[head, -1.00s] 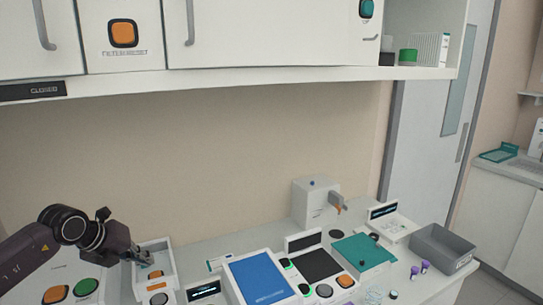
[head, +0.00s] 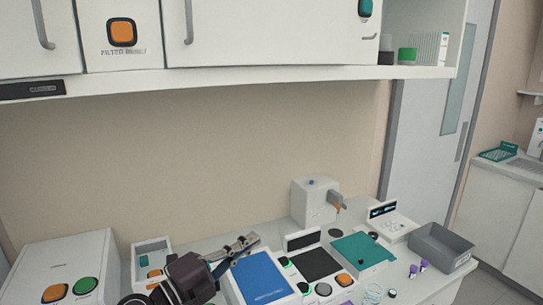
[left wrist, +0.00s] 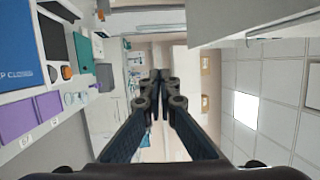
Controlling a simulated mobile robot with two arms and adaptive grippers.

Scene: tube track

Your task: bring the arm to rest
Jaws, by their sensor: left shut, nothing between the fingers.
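My left gripper (head: 249,240) is shut with nothing between its fingers. In the head view its arm comes in from the bottom left, and the gripper is raised in front of the bench, with its tips beside the upper edge of the blue panel (head: 262,277). In the left wrist view the two fingers of the left gripper (left wrist: 160,76) meet at the tips, and they point out into the room. My right gripper is not in view.
A white box with orange and green buttons (head: 68,262) stands at the bench's left. A white dispenser (head: 313,203), a teal mat (head: 362,249) and a grey bin (head: 441,246) stand farther right. Two purple-capped tubes (head: 424,266) stand near the bin. Wall cabinets (head: 260,30) hang above.

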